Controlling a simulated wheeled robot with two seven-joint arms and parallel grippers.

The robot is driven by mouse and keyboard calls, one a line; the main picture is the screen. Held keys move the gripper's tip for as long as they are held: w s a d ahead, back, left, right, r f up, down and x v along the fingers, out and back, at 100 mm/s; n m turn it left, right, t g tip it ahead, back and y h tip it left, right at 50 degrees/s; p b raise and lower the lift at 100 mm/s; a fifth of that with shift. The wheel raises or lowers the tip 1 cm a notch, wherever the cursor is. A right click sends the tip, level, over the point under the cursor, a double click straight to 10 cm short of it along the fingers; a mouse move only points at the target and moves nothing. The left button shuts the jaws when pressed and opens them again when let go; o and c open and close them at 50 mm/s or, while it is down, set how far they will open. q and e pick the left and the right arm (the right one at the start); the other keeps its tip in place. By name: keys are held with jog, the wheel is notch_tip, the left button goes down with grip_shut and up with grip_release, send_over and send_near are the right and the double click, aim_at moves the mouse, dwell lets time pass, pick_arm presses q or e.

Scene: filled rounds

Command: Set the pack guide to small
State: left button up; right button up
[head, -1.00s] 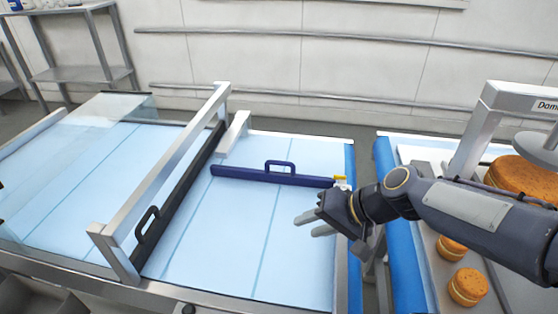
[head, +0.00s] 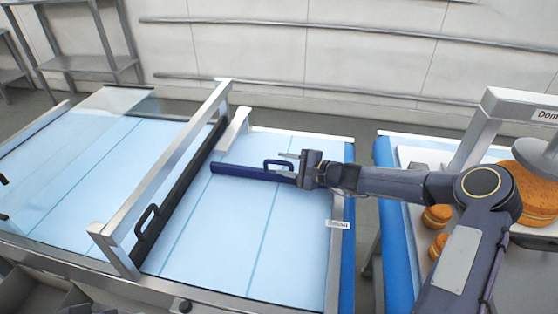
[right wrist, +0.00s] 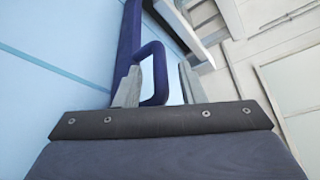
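The pack guide is a dark blue bar (head: 240,172) lying across the light blue belt (head: 255,220), with a looped handle standing up from it. In the head view my right gripper (head: 287,163) is at the right part of this handle and hides the bar's right end. In the right wrist view the blue handle (right wrist: 160,72) stands between my two grey fingertips (right wrist: 158,88). A gap shows between the handle and the right-hand finger, so the gripper is open around it. My left gripper is not in view.
A metal frame with a black bar and handle (head: 146,222) crosses the belt left of the guide. A small white label (head: 339,223), too small to read surely, is at the belt's right edge. Orange cakes (head: 437,217) are on the right-hand table. The front belt is clear.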

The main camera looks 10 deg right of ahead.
jog(key=shift+x, duration=1.25)
grip_shut()
